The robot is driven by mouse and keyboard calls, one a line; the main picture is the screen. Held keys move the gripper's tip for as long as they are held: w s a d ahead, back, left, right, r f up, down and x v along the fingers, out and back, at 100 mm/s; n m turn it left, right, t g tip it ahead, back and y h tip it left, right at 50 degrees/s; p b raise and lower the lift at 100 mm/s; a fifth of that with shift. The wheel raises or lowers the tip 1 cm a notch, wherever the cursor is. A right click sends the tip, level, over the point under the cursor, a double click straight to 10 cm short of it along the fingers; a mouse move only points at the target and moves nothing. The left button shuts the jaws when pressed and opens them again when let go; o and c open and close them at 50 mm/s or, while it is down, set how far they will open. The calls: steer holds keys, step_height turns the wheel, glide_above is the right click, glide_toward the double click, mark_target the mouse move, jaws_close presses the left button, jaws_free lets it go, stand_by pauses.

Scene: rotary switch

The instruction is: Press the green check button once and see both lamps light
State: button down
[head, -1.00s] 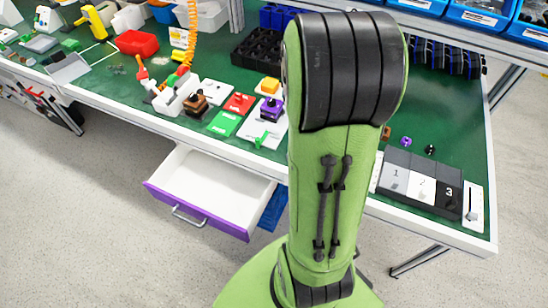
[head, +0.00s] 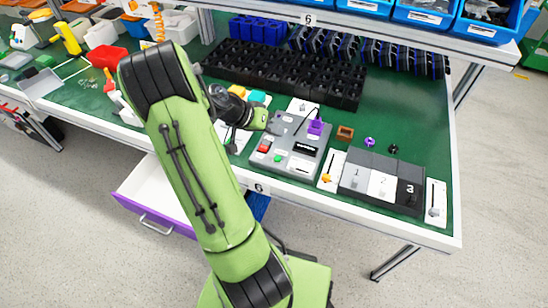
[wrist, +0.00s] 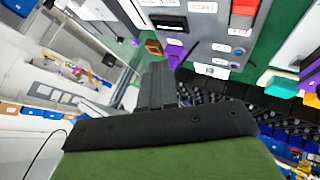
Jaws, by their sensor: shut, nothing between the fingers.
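A grey test box (head: 291,146) stands on the green bench in the head view. The green button (head: 278,158) is on its front left, near a red switch (head: 264,145) and a dark display (head: 305,148). A purple part (head: 315,127) sits at its back right. My gripper (head: 284,121) is over the box's back left, behind the green button and apart from it. In the wrist view its dark fingers (wrist: 156,84) are shut and empty, beside the purple part (wrist: 175,54) and the panel (wrist: 215,35). Two small round bluish fittings (wrist: 237,51) may be lamps; I cannot tell whether they are lit.
A numbered three-part block (head: 382,182) stands right of the box, with slider plates on both sides. A brown part (head: 345,132) and small knobs lie behind. A black rack (head: 290,75) fills the back. A purple-fronted drawer (head: 152,212) is open below.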

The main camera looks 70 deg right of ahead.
mark_target(274, 158)
step_height(274, 158, down, 9)
steer(key=b, duration=0.6)
steer(key=shift+b, duration=0.35)
steer(key=shift+r, duration=0.1)
stand_by(1.3)
steer(key=shift+f+b, duration=0.4)
steer(key=shift+b, duration=0.05)
steer(key=shift+f+b, duration=0.4)
steer(key=shift+f, duration=0.05)
stand_by(0.3)
steer(key=shift+r, duration=0.1)
steer(key=shift+r+p, duration=0.6)
steer(key=shift+r, duration=0.2)
step_height(274, 158, up, 5)
steer(key=p, duration=0.3)
steer(key=shift+r+p, duration=0.1)
steer(key=shift+p, duration=0.3)
